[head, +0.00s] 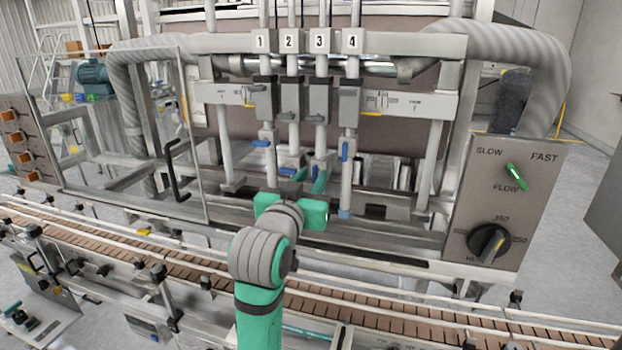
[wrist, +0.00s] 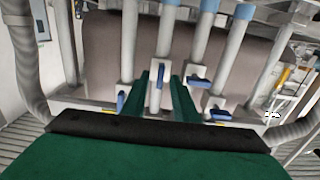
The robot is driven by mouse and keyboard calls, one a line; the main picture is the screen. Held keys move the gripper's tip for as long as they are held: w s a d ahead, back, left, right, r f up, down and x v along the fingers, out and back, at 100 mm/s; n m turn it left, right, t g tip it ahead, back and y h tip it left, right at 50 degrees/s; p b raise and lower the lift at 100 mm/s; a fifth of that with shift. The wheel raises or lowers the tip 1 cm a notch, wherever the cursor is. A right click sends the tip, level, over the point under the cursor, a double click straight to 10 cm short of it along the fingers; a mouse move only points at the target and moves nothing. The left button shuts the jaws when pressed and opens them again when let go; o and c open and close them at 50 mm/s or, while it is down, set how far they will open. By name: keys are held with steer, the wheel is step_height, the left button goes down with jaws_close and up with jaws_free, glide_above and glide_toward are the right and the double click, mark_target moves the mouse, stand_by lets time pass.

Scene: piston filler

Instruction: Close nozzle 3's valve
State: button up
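Four numbered nozzle pipes hang side by side, each with a blue-handled valve. The wrist view is upside down. There, nozzle 3's blue handle (wrist: 160,75) lies along its pipe. The green fingers of my gripper (wrist: 162,82) stand apart on either side of this handle, open. I cannot tell whether either finger touches it.
Nozzle 4's handle (head: 345,151) lies along its pipe. The handles of nozzle 1 (head: 261,143) and nozzle 2 (head: 287,171) lie crosswise, close by. A conveyor (head: 200,275) runs in front; a control panel (head: 503,205) stands right and a clear door (head: 130,150) left.

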steer(key=shift+w, duration=0.3)
steer(key=shift+s+d, duration=0.1)
steer(key=shift+d, duration=0.2)
steer(key=c, duration=0.4)
steer(key=shift+a, duration=0.25)
jaws_close()
steer(key=shift+a, duration=0.15)
steer(key=shift+s, duration=0.1)
